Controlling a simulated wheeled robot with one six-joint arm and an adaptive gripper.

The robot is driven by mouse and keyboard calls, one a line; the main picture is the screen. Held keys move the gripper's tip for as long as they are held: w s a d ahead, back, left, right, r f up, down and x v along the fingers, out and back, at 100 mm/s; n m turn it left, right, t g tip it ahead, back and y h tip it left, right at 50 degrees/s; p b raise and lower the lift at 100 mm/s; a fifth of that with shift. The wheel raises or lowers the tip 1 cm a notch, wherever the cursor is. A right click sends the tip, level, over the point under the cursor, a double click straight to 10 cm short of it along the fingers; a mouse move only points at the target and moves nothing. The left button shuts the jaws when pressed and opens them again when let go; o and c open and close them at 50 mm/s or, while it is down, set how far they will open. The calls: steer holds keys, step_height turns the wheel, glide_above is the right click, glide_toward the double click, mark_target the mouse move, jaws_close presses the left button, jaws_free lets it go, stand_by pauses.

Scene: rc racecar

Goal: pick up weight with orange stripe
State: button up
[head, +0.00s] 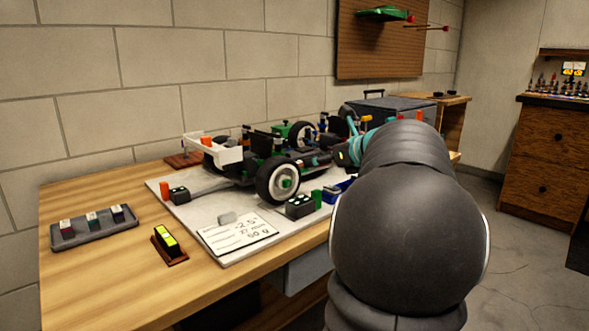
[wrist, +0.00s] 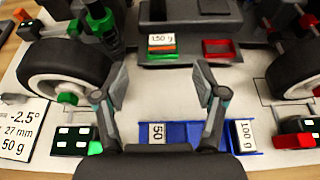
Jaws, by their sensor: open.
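In the wrist view, a small weight marked 150 g (wrist: 161,41) with a white top and a thin orange stripe sits in a green holder on the car's grey chassis. My gripper (wrist: 160,95) is open and empty, its two fingers spread over the bare white board, short of this weight. A weight marked 50 (wrist: 157,133) and a weight marked 100 g (wrist: 243,134) sit in blue trays close to the gripper's base. In the head view, my arm hides most of the gripper, and I cannot make out the orange-striped weight.
The racecar (head: 270,155) stands on a white board on the wooden bench (head: 95,285). An empty-looking red holder (wrist: 220,48) is right of the green one. Wheels (wrist: 66,75) flank the gripper. A grey tray with small blocks (head: 95,232) is at left.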

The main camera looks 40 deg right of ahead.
mark_target(298, 162)
steer(key=x, duration=0.8)
steer(key=shift+w+d+r, duration=0.1)
steer(key=shift+w, duration=0.1)
steer(key=c, duration=1.3)
